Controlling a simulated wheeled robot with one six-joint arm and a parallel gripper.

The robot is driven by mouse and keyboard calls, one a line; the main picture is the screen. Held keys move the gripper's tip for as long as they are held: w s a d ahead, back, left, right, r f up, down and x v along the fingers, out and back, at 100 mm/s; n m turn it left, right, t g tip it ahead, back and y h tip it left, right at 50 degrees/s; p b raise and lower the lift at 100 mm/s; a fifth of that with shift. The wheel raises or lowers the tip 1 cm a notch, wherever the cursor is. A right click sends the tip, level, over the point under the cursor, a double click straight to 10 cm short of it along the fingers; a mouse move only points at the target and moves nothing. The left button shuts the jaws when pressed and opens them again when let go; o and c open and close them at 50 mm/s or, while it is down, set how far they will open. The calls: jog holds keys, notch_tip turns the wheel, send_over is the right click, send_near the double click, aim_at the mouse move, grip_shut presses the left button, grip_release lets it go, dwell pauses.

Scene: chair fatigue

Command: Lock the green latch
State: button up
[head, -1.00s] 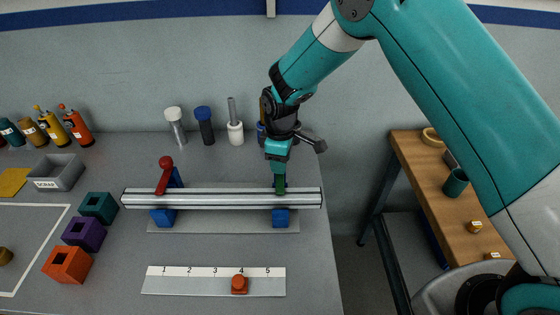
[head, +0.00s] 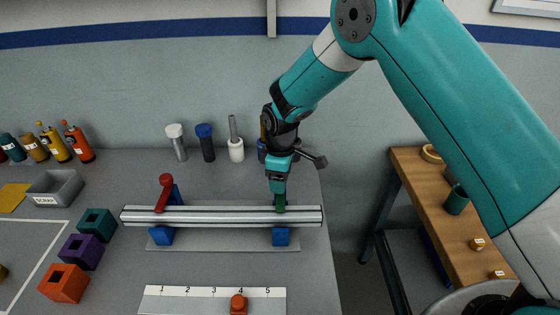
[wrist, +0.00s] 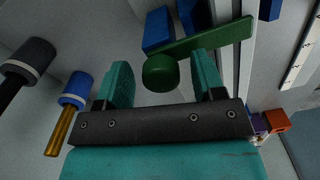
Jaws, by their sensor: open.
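The green latch (head: 280,203) is at the right end of a silver rail (head: 225,222), near a blue block (head: 281,237). In the wrist view its round green knob (wrist: 161,72) sits between my two teal fingers, and its lever bar (wrist: 212,39) runs off past the right finger toward the rail. My gripper (head: 279,189) is open around the knob, coming from above and behind the rail. A gap shows beside the left finger; contact at the right finger is unclear. In the head view my gripper hides the latch's upper part.
A red latch (head: 165,192) stands at the rail's left end. Behind are a white-capped bottle (head: 175,140), a blue-capped one (head: 206,141) and a white-based rod (head: 235,145). A numbered strip (head: 195,300) with an orange slider (head: 238,304) lies in front.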

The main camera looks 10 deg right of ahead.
notch_tip(320, 180, up, 17)
jog(key=b, duration=0.2)
jog(key=shift+r, duration=0.1)
jog(key=s+d+r+m+y, duration=0.1)
jog(key=s+r+m+y, duration=0.1)
jog(key=s, duration=1.3)
jog(key=s+d+r+m+y, duration=0.2)
jog(key=s+m, duration=0.2)
jog(key=s, duration=1.1)
jog(key=shift+s+r, duration=0.15)
jog(key=shift+r, duration=0.1)
